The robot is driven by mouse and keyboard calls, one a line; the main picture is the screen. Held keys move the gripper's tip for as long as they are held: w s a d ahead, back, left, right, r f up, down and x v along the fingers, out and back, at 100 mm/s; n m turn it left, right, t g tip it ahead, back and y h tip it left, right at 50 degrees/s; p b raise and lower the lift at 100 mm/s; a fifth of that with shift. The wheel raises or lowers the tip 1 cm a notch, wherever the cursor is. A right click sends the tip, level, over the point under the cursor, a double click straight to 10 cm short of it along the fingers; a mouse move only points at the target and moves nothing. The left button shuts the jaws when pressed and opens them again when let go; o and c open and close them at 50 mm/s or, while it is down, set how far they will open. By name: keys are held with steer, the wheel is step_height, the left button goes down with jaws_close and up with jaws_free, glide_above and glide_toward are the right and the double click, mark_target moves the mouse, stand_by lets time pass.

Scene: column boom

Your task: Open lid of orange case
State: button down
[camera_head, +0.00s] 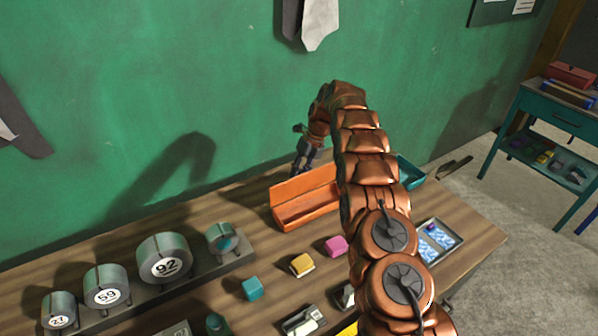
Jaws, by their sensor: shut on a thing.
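The orange case (307,214) stands on the wooden table near the green wall. Its lid (303,184) stands up along the back edge, and the hollow inside shows in front of it. My gripper (302,170) reaches down behind the case and is shut on the top edge of the lid. The fingertips are small and partly hidden by the lid. My copper arm hides the right end of the case.
Several grey numbered drums (165,261) stand on a rack at the left. Teal (252,288), yellow (302,265) and pink (336,246) blocks lie in front of the case. A tray with blue pieces (440,240) and a teal bin (411,172) are at right.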

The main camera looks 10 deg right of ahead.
steer(key=shift+a, duration=0.1)
steer(key=c, duration=0.9)
jaws_free()
steer(key=shift+o, duration=0.2)
steer(key=shift+r, duration=0.1)
